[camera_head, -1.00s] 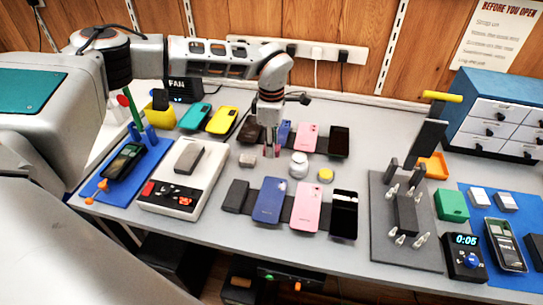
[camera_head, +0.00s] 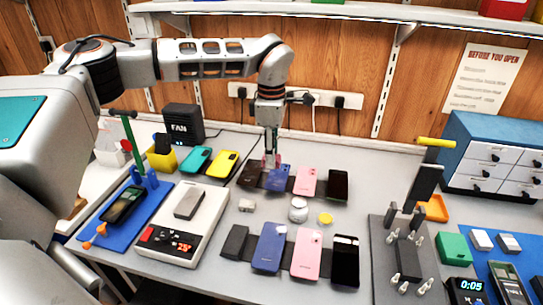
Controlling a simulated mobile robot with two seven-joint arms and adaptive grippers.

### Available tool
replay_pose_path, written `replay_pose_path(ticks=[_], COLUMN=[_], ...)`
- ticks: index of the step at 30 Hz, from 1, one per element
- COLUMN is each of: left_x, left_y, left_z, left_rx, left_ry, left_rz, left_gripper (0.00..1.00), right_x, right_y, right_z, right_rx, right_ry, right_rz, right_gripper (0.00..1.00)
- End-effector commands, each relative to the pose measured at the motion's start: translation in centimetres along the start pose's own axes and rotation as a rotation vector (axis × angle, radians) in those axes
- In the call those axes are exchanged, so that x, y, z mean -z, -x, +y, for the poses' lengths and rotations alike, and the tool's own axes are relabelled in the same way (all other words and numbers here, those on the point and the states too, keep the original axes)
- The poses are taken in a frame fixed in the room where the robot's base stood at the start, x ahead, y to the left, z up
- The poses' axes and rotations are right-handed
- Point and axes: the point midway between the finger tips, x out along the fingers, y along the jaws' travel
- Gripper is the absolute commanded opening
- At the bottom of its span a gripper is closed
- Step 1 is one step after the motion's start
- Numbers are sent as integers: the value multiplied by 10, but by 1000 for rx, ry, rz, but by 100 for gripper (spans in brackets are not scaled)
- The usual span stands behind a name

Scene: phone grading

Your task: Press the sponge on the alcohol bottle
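A small pale grey-beige block (camera_head: 246,205), which looks like the sponge, lies on the grey table in the middle. To its right stands a round white jar-like container (camera_head: 298,209), which looks like the alcohol bottle. My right gripper is out of view.
A yellow disc (camera_head: 325,218) lies right of the jar. Phones lie in a back row and a front row, including a blue one (camera_head: 268,247). A white device (camera_head: 160,268) is at left, and a dark stand (camera_head: 385,265) at right.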

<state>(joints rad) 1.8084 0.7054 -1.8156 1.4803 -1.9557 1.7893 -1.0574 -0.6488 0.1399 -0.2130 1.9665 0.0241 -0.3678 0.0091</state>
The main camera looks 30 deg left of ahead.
Motion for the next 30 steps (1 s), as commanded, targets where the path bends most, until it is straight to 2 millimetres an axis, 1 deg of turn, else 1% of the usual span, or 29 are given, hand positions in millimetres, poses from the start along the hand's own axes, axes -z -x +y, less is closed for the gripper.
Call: replay_pose_path(ticks=[1,2,8,11,14,18,21,25,30], left_x=[0,0,-2,-9,-22,-43,-58,-73,-83], left_y=[0,0,1,2,0,-12,-25,-40,-54], left_z=[0,0,0,1,4,4,3,-2,-5], left_rx=[0,0,-2,-6,-13,-14,-11,-6,-1], left_ry=[0,0,14,72,180,376,511,654,762], left_rz=[0,0,0,2,1,1,1,0,0], left_gripper=[14,7,7,7,7,7,7,7,7], right_x=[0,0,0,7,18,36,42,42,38], right_y=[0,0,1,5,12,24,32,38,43], right_z=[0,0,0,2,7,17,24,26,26], right_rx=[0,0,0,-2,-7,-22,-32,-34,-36], right_ry=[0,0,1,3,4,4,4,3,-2], right_rz=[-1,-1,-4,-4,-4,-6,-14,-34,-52], right_gripper=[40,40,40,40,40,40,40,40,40])
